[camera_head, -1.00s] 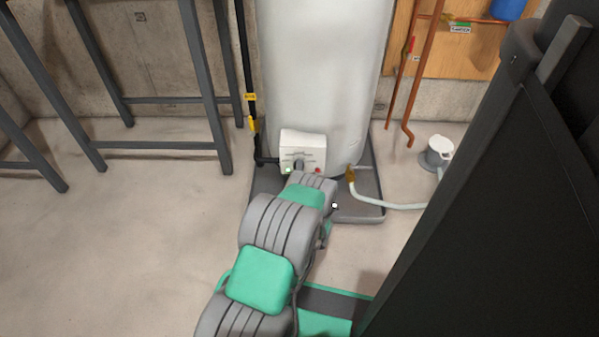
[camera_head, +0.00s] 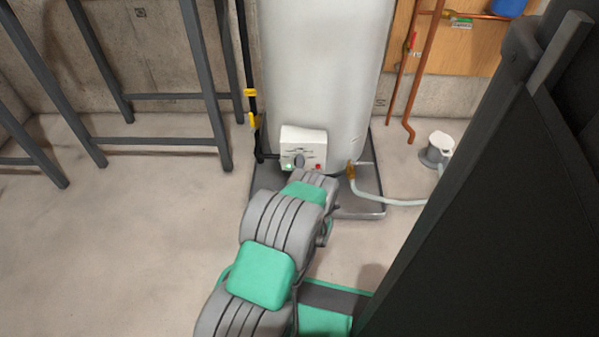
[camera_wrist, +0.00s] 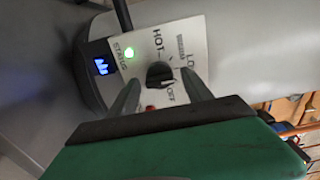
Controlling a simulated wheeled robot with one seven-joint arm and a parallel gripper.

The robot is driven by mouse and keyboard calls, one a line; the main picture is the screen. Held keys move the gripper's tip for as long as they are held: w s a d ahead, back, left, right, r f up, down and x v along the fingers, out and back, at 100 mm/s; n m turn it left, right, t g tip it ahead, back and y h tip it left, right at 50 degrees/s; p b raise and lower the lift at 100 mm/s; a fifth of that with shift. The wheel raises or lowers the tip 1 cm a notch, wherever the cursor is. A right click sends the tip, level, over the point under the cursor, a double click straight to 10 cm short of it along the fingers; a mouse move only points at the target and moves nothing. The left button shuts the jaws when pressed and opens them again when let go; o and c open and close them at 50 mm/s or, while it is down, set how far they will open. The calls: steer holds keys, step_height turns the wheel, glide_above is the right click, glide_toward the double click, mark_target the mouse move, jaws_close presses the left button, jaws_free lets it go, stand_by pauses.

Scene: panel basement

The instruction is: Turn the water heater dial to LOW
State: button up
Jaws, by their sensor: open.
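The white water heater control box (camera_head: 304,140) sits low on the front of the tall tank (camera_head: 325,70). In the wrist view its panel (camera_wrist: 140,50) carries a black dial (camera_wrist: 158,74), with "HOT", a partly covered "LO…" and "OFF" around it. Which label the dial points to is hard to tell. A green status light (camera_wrist: 128,53) is lit. My gripper (camera_wrist: 160,80) is open, with one finger on each side of the dial; contact is not clear. In the head view my arm hides most of the gripper.
A drain pan (camera_head: 360,208) lies under the tank. A pale hose (camera_head: 390,202) runs right to a white pump-like unit (camera_head: 437,149). Copper pipes (camera_head: 408,90) stand at the right. A grey metal frame (camera_head: 205,90) stands left. The floor at left is clear.

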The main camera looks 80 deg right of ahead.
steer(key=p+v, duration=0.2)
steer(key=v, duration=0.5)
steer(key=shift+a, duration=0.1)
